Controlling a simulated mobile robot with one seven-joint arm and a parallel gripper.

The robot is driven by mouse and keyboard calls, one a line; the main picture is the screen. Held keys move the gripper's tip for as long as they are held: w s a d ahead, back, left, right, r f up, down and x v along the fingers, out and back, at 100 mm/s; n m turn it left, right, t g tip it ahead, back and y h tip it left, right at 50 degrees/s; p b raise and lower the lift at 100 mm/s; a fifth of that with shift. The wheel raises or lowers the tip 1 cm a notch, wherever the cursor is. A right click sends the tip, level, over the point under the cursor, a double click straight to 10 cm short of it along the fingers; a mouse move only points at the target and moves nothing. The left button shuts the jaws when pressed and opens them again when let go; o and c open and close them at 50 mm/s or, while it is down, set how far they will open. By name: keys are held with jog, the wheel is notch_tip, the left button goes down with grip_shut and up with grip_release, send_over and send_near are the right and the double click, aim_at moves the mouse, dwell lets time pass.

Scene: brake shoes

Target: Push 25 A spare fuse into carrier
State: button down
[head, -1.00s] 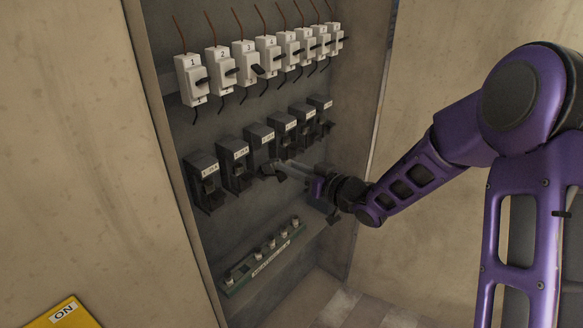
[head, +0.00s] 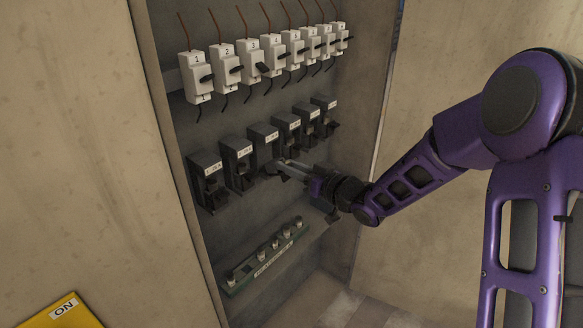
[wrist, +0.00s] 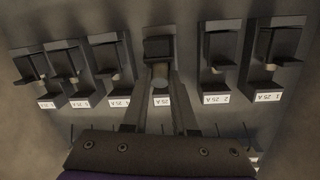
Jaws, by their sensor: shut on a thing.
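A row of black fuse carriers with white 25 A labels crosses the cabinet. The third carrier (head: 263,137) is in front of my gripper (head: 282,166); in the wrist view, which shows the row upside down, it is the middle one (wrist: 162,98). My gripper (wrist: 160,78) is shut on a pale tan fuse (wrist: 160,73). The fuse lies at the carrier's dark open part (wrist: 158,47). I cannot tell how deep it sits. In the head view the fingers hide most of the fuse.
Neighbouring carriers (head: 236,152) (head: 286,124) stand close on both sides. White numbered breakers (head: 272,55) with projecting levers and wires are above. A green rack (head: 262,269) with several spare fuses is below.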

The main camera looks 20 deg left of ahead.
jog(key=c, duration=0.6)
grip_release()
jog(key=v, duration=1.7)
jog(key=shift+s+d+p, duration=0.15)
jog(key=shift+s+p, duration=0.05)
jog(key=shift+p, duration=0.15)
